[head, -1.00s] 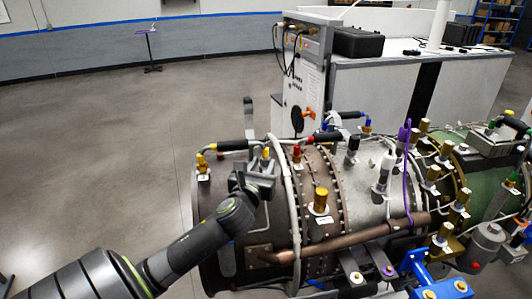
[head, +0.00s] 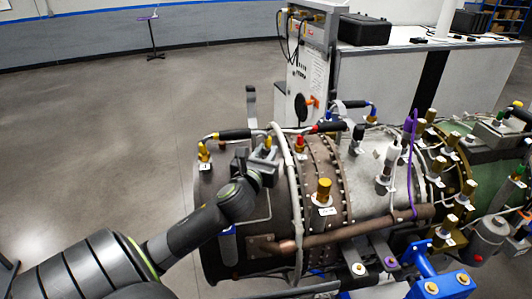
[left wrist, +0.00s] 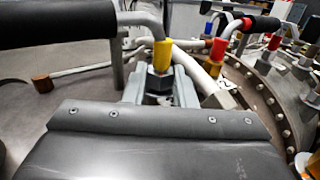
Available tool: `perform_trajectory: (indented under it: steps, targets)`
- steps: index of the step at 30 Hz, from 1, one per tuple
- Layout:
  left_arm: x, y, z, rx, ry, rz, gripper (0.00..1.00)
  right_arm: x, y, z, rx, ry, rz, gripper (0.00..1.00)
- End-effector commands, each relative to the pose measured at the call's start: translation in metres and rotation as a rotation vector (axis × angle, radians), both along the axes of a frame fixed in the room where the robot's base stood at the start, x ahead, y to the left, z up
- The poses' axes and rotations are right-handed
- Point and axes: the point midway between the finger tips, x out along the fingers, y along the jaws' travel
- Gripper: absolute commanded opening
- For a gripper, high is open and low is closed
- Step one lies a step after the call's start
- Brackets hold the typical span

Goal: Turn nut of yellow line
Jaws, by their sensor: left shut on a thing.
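The yellow line is a bent pipe with a black sleeve (head: 236,134) and a yellow end fitting (head: 268,142) on the turbine's left part. In the left wrist view the yellow fitting (left wrist: 162,55) points down into a dark hex nut (left wrist: 159,82). My left gripper (head: 263,157) is shut on this nut, with one grey finger on each side of it; it also shows in the left wrist view (left wrist: 160,88). The line's other yellow fitting (head: 204,152) stands left of the gripper. My right gripper is not in view.
A red-ended line (head: 300,142) is close on the right, past a pale pipe (head: 287,170) around the casing. A large brass fitting (head: 323,190) and a purple line (head: 411,150) are farther right. The floor at left is open.

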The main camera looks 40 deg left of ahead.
Motion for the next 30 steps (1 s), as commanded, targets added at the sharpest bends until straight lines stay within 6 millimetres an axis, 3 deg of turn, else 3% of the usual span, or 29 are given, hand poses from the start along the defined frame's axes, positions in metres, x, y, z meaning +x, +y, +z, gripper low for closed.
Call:
perform_trajectory:
  steps: [16, 17, 18, 30]
  targets:
    - [-0.0005, 0.0013, -0.0001, -0.002, 0.003, -0.09, 0.01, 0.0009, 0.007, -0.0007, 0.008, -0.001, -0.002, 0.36]
    - [-0.0005, 0.0013, -0.0002, -0.002, 0.003, -0.09, 0.26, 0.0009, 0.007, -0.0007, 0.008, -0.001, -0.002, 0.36]
    - [-0.0005, 0.0013, -0.0001, -0.002, 0.003, -0.09, 0.32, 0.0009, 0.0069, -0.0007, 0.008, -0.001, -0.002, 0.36]
    - [0.0001, 0.0026, 0.0001, -0.001, 0.002, -0.091, 0.34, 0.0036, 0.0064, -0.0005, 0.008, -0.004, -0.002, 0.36]
